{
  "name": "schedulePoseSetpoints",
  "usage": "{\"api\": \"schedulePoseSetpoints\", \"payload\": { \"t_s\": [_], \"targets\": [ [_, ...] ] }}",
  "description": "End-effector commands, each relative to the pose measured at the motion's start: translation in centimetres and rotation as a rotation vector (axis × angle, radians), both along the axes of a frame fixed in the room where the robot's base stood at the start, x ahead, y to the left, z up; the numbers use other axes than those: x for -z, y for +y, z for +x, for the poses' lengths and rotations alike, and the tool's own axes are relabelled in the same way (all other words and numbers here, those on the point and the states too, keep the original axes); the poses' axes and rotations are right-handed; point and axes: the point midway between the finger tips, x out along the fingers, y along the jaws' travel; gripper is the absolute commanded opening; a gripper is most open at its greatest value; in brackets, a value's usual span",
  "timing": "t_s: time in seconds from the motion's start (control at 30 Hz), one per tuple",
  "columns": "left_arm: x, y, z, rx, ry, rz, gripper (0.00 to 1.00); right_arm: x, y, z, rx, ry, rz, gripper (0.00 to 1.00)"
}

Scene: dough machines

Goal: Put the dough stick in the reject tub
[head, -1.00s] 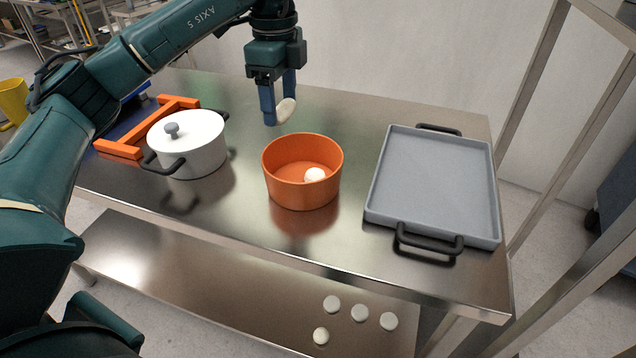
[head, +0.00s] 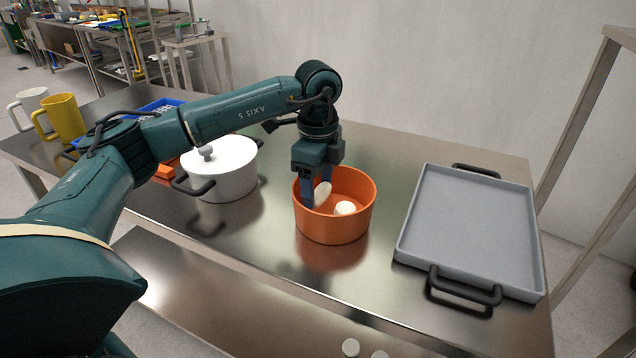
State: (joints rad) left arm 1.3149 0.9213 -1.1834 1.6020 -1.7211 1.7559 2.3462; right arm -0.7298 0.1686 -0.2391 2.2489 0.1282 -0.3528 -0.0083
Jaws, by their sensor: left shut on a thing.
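My left gripper (head: 315,197) points down into the orange tub (head: 335,228), with its fingertips below the rim level. It is shut on a pale dough stick (head: 322,194), which is held at a tilt inside the tub's opening. Another pale dough piece (head: 345,208) lies in the tub, just right of the held one. I cannot tell whether the held stick touches the tub's floor. My right gripper is not in view.
A white lidded pot (head: 222,170) stands left of the tub, under my left arm. A grey tray (head: 470,225) with black handles lies to the right. Yellow (head: 65,117) and white mugs stand at far left. Dough pieces (head: 351,347) show below the tabletop.

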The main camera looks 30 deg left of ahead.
Motion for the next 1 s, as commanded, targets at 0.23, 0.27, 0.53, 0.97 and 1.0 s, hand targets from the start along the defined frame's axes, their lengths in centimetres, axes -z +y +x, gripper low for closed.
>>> {"api": "schedulePoseSetpoints", "payload": {
  "t_s": [0.23,0.27,0.53,0.97,1.0],
  "targets": [
    [0.1,0.0,0.0,0.000,-0.001,0.000,0.41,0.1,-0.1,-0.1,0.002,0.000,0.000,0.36],
    [0.2,0.0,0.0,0.000,-0.001,0.000,0.41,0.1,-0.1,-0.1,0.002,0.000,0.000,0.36],
    [1.0,0.0,0.0,0.000,-0.001,-0.001,0.41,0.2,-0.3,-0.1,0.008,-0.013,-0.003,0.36],
    [1.1,0.0,0.0,0.000,-0.001,-0.001,0.72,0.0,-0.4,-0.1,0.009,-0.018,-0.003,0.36],
    [1.0,0.0,0.0,0.000,-0.001,-0.001,0.72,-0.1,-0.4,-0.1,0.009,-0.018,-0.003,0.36]
  ]
}}
